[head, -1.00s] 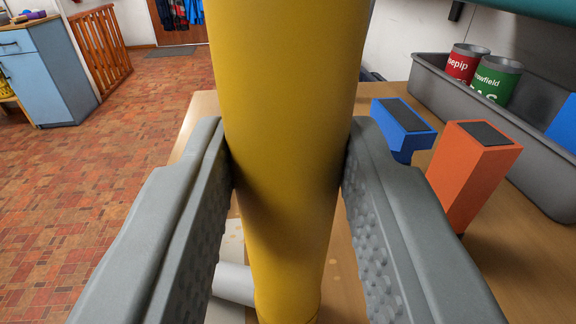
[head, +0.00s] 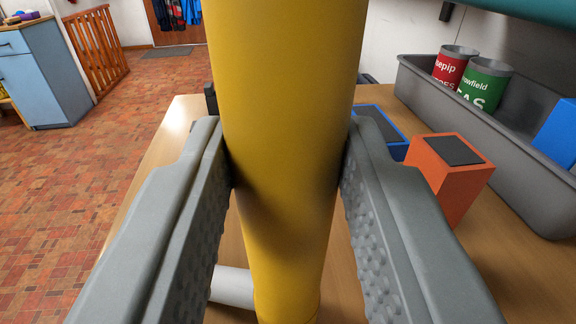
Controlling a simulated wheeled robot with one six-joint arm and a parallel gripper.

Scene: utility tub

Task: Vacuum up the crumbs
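My gripper (head: 287,165) is shut on a thick yellow cylinder (head: 285,110), with one grey studded finger pressed to each side. The cylinder looks like the body of the vacuum and runs from the top of the view almost to the bottom. Its lower end and any nozzle are hard to make out. A pale grey tube (head: 232,287) shows beside its lower left side. No crumbs can be made out now; the cylinder and fingers hide much of the wooden tabletop (head: 170,150).
An orange block (head: 457,190) and a blue block (head: 392,152), both dark-topped, stand right of my gripper. Behind them a grey tub (head: 520,150) holds a red can (head: 452,66), a green can (head: 484,84) and something blue (head: 560,132). A small dark object (head: 210,98) stands at the table's far edge.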

